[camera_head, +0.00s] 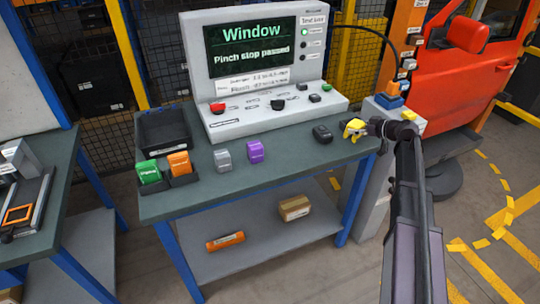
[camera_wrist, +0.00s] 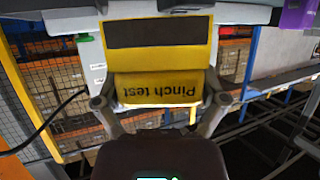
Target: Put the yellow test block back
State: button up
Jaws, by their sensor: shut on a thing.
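The yellow test block (camera_head: 354,128) is held in my gripper (camera_head: 372,127) above the right end of the green-topped bench. In the wrist view the block (camera_wrist: 158,55) shows a dark band and the words "Pinch test", upside down. My gripper's fingers (camera_wrist: 158,98) are shut on its two sides. At the bench's left, a black tray (camera_head: 163,128) has a front holder with a green block (camera_head: 149,172) and an orange block (camera_head: 180,163) upright in it. A grey block (camera_head: 222,160) and a purple block (camera_head: 255,151) stand to the right of that holder.
A console (camera_head: 262,120) with a screen reading "Window, Pinch stop passed" stands at the bench's back. A small dark object (camera_head: 322,134) lies near my gripper. The bench front between the purple block and that object is clear. A red car door (camera_head: 470,75) is at the right.

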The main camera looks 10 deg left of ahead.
jog(key=shift+a, duration=0.2)
jog(key=s+a, duration=0.1)
jog(key=a, duration=0.4)
jog(key=s+a+f+b, duration=0.1)
jog(key=a, duration=0.4)
jog(key=s+a, duration=0.2)
jog(key=a, duration=0.3)
jog(key=shift+a+f, duration=0.2)
jog(key=shift+f, duration=0.05)
jog(key=shift+f+b, duration=0.15)
jog(key=shift+b, duration=0.25)
jog(key=shift+f+b, duration=1.6)
jog(key=shift+f, duration=0.15)
jog(key=o, duration=1)
